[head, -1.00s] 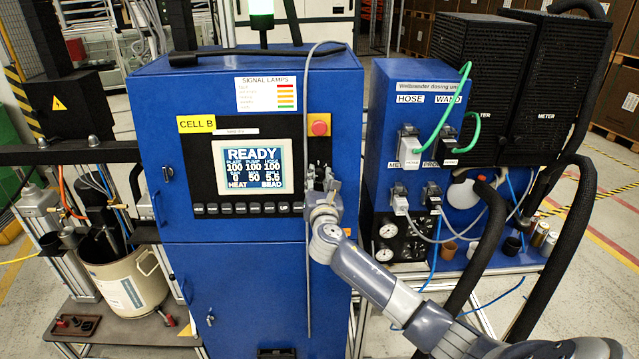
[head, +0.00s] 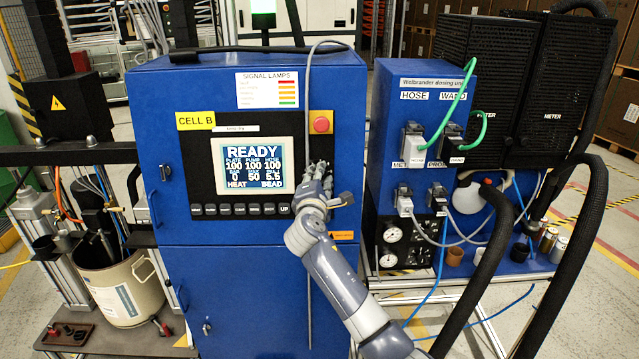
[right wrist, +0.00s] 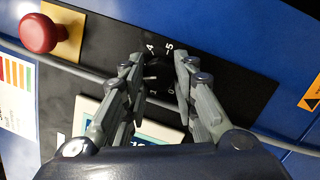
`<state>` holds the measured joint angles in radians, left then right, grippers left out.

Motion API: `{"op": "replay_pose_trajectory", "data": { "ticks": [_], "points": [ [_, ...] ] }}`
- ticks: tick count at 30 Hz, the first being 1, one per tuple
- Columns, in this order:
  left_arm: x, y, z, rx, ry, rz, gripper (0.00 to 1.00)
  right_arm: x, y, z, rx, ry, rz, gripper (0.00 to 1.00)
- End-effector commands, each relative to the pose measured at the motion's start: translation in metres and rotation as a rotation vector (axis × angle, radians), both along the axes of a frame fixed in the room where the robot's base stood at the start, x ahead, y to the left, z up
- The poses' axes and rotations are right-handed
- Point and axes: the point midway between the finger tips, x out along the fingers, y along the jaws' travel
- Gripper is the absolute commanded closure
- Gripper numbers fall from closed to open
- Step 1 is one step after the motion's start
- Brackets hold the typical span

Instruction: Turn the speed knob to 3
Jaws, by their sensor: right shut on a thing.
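The black speed knob (right wrist: 156,75) sits on the black panel between my right gripper's fingertips in the right wrist view. Dial marks 4, 5 and 0 show around it; the 3 and the pointer cannot be made out. My right gripper (right wrist: 162,70) is shut on the knob, with one finger on each side. In the head view my right gripper (head: 318,172) reaches the panel just right of the screen and hides the knob. The screen (head: 253,166) reads READY, with 0, 50 and 5.5 in its lower row. My left gripper is not in view.
A red stop button (head: 321,124) is above the gripper, and a row of black keys (head: 240,209) is below the screen. A grey hose (head: 308,90) hangs down the blue cabinet (head: 250,280) close to the gripper. The dosing unit (head: 400,150) stands to the right.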

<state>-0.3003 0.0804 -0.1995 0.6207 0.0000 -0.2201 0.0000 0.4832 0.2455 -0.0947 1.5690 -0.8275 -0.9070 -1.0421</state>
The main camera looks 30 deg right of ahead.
Motion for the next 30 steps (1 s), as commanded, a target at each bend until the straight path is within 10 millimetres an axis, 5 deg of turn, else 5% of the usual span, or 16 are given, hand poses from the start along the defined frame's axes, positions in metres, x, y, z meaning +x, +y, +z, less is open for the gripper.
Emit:
{"op": "replay_pose_trajectory", "data": {
  "ticks": [12,30],
  "points": [
    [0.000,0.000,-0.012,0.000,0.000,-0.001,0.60,0.000,0.000,0.001,0.252,-0.155,-0.057,0.97],
    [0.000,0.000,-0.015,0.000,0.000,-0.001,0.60,0.000,0.000,0.001,0.342,-0.209,-0.076,0.97]
  ]
}}
